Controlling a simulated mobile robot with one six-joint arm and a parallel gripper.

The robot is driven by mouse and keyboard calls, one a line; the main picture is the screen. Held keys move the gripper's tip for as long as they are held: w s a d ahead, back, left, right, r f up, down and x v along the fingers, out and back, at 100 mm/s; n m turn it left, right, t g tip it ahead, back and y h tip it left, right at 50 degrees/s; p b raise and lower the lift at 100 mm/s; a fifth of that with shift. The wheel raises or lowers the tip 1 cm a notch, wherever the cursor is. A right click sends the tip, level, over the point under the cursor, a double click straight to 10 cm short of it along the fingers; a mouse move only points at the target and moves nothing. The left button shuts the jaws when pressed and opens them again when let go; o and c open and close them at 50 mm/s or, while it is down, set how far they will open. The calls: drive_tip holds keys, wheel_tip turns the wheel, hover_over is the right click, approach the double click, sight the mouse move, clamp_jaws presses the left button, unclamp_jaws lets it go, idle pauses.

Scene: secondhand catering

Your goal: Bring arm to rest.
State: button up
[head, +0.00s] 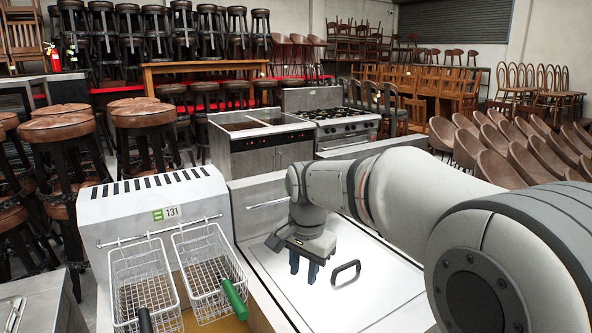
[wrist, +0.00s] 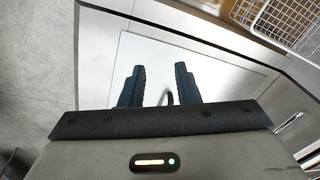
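My gripper (head: 304,268) hangs pointing down over a flat white lid (head: 345,290) with a dark handle (head: 345,268) in the head view. The handle is just right of the fingers in that view. In the wrist view my gripper's two dark fingers (wrist: 159,84) are apart, with nothing between their tips. Part of the dark handle (wrist: 169,99) shows beyond the gap between them. My arm (head: 400,190) reaches in from the right side of the head view, bent at its joints.
Left of the lid stands a fryer (head: 150,195) with two wire baskets (head: 143,280) (head: 210,270), one with a green grip (head: 234,299). A griddle (head: 260,125) and gas range (head: 343,120) stand behind. Stacked stools (head: 60,130) are at left, brown chairs (head: 530,150) at right.

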drive_tip(key=s+d+f+n, duration=0.2)
drive_tip(key=s+d+n, duration=0.1)
drive_tip(key=s+d, duration=0.4)
drive_tip(key=s+d+f+n+t, duration=0.1)
drive_tip(key=s+d+f+n, duration=0.1)
drive_tip(key=s+d, duration=0.5)
drive_tip(key=s+n, duration=0.1)
drive_tip(key=s, duration=0.4)
drive_tip(key=shift+s+f+n+t, duration=0.25)
drive_tip(key=shift+n+t, duration=0.05)
drive_tip(key=shift+n, duration=0.1)
idle(0.9)
